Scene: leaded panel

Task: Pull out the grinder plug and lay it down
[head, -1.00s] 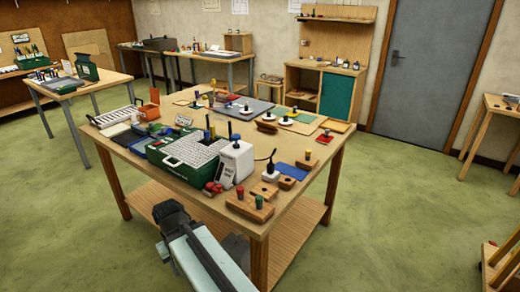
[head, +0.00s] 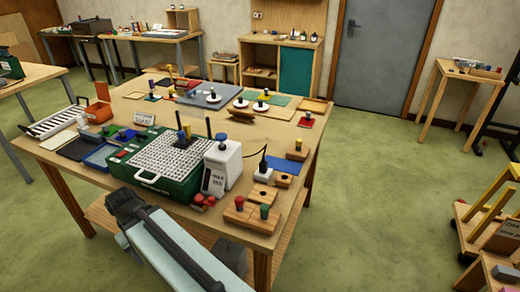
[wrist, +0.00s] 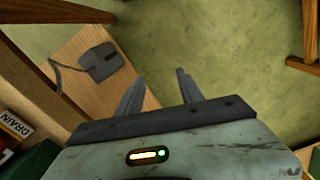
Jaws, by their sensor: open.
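The grinder (head: 168,158) is a green box with a white grid top at the table's near left. A black upright plug (head: 263,163), which looks like the grinder plug, stands in a small white block (head: 263,174) right of the white labelled box. In the wrist view my gripper (wrist: 160,88) is open and empty, above the floor and lower shelf. The plug is not in the wrist view.
The white labelled box (head: 222,166) stands between grinder and plug. Wooden blocks with coloured knobs (head: 251,214) line the table's near right corner. A grey pedal-like pad (wrist: 100,62) with a cord lies on the lower shelf.

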